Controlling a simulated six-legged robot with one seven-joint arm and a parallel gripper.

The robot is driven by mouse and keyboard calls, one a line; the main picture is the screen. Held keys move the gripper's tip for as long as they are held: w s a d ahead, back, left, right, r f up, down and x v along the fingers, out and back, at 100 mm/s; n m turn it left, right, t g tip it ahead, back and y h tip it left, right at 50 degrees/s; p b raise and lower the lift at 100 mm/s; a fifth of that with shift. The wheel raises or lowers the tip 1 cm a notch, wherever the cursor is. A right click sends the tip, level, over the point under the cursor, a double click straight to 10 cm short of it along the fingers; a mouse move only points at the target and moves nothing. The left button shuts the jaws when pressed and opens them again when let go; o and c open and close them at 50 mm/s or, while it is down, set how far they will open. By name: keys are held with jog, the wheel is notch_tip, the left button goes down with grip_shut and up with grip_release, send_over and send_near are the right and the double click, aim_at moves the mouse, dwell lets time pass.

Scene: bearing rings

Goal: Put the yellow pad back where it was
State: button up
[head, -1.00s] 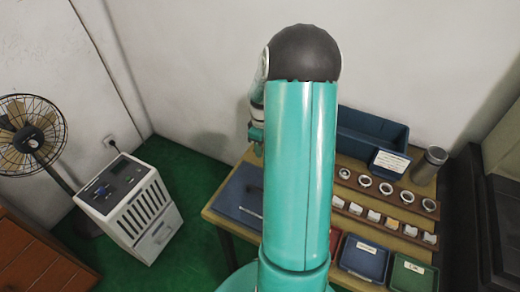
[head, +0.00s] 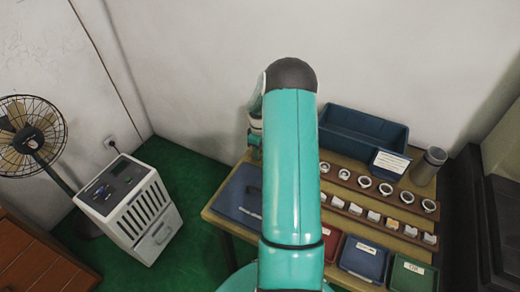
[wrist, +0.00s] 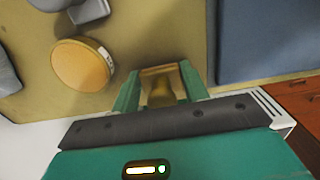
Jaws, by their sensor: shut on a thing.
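In the wrist view, the two teal fingers of my gripper (wrist: 160,88) are closed on a small yellowish-brown thing, which looks like the yellow pad (wrist: 160,92). Its far end is wider and squarish, and its lower part is partly hidden by the fingers. It is above the tan table top (wrist: 135,42); I cannot tell whether it touches it.
A round amber tin-like thing (wrist: 83,65) with a white label lies left of my gripper. A blue mat (head: 238,196) covers the table's left part. Rings (head: 364,182), pale blocks (head: 374,216), a blue bin (head: 350,130) and a grey cylinder (head: 428,166) stand to the right.

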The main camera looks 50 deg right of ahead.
jog(key=shift+f, duration=0.15)
jog(key=o, duration=1.2)
